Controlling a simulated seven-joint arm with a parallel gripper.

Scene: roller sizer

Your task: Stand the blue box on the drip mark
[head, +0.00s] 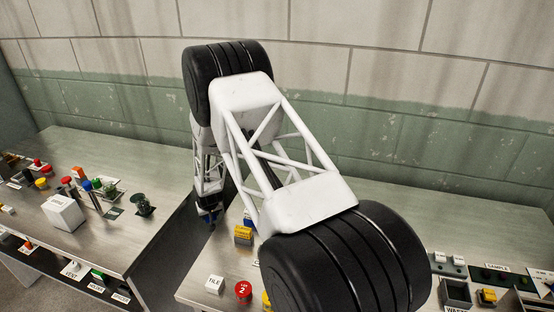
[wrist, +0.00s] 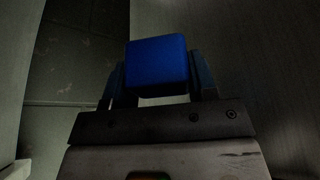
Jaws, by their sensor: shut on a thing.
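The blue box (wrist: 158,66) sits between the two dark fingers of my gripper (wrist: 158,84) in the wrist view, with one finger against each side. My gripper is shut on it. In the head view my gripper (head: 208,212) hangs at the end of my white lattice arm, over the gap between the two tables. The box is too small and shaded there to make out clearly. I cannot pick out the drip mark; my arm hides much of the right table.
The left table (head: 110,150) holds a white block (head: 63,213) and several colored buttons.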

